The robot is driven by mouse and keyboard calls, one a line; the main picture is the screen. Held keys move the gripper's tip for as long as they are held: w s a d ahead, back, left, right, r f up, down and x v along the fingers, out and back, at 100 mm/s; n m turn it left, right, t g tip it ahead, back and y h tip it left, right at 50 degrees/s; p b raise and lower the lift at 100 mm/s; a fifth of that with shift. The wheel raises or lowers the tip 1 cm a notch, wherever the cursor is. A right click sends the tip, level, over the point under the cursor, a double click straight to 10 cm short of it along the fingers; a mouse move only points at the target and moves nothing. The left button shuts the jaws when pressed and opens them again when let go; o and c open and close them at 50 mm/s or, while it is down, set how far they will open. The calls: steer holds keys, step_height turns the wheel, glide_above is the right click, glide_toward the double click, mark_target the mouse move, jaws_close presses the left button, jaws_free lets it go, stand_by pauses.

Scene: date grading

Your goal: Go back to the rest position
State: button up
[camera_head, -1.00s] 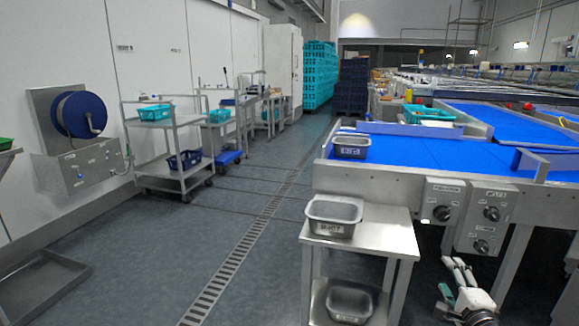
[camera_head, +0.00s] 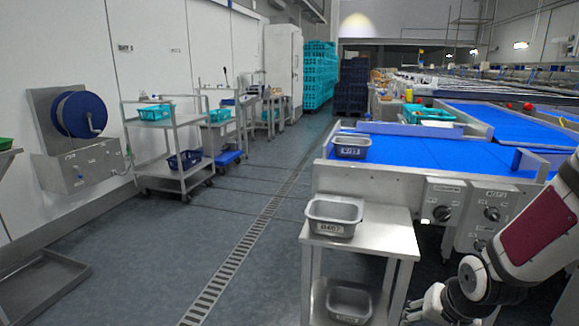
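My arm (camera_head: 532,235), white with a dark red panel, comes in from the right edge at the lower right. It bends down in front of the conveyor's control boxes. Its white lower part (camera_head: 430,304) is beside the right legs of the small steel stand, near the bottom edge.
A steel stand (camera_head: 385,232) bears a grey labelled tub (camera_head: 334,228), with another tub (camera_head: 349,305) below. A third tub (camera_head: 351,153) sits on the blue conveyor (camera_head: 425,155). Carts (camera_head: 176,127) line the left wall. The floor aisle with the drain (camera_head: 240,245) is clear.

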steer(key=s+a+r+n+g, duration=0.25)
steer(key=s+a+r, duration=0.25)
steer(key=s+r, duration=0.7)
steer(key=s+a+r+n+g, duration=0.3)
steer(key=s+r, duration=0.5)
steer(key=s, duration=0.8)
step_height(320, 180, up, 23)
steer(key=t+p, duration=0.5)
steer(key=p, duration=1.7)
steer(key=shift+w+a, duration=0.15)
steer(key=shift+a, duration=0.3)
steer(key=shift+r, duration=0.1)
